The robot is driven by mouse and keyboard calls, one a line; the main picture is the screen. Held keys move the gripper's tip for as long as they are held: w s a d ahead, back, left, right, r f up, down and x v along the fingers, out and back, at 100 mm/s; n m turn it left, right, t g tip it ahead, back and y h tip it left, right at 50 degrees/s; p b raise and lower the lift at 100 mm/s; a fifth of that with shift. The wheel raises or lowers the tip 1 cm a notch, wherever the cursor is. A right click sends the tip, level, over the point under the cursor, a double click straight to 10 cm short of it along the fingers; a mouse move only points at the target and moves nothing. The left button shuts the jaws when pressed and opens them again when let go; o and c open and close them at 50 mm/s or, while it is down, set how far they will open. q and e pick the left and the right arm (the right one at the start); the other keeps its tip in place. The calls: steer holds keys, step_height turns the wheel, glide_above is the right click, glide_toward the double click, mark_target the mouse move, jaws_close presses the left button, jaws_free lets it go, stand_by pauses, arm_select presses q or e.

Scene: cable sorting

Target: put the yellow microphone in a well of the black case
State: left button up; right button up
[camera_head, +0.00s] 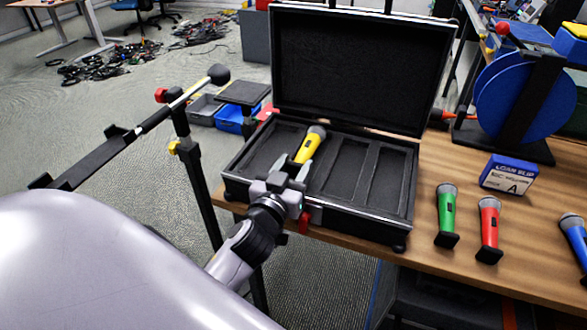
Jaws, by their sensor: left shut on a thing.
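The yellow microphone (308,146) is over the open black case (232,180), tilted with its grey head up and away. My left gripper (293,172) comes in over the case's front edge, with its fingers closed on the lower part of the microphone. The microphone lines up with a well left of the case's middle; I cannot tell whether it touches the well floor. The case has several long padded wells, and those I can see to the right, such as this one (386,180), are empty. My right gripper is not in view.
A green microphone (446,212), a red microphone (489,225) and a blue microphone (573,240) stand on the wooden table (440,275) right of the case. A blue-and-white box (508,175) and a blue reel (520,100) are behind them. The raised lid (360,65) closes off the case's back.

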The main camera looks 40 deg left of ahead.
arm_select(q)
steer(key=shift+f+b, duration=0.55)
steer(key=shift+b, duration=0.05)
steer(key=o, duration=1.3)
steer(key=shift+c, duration=0.2)
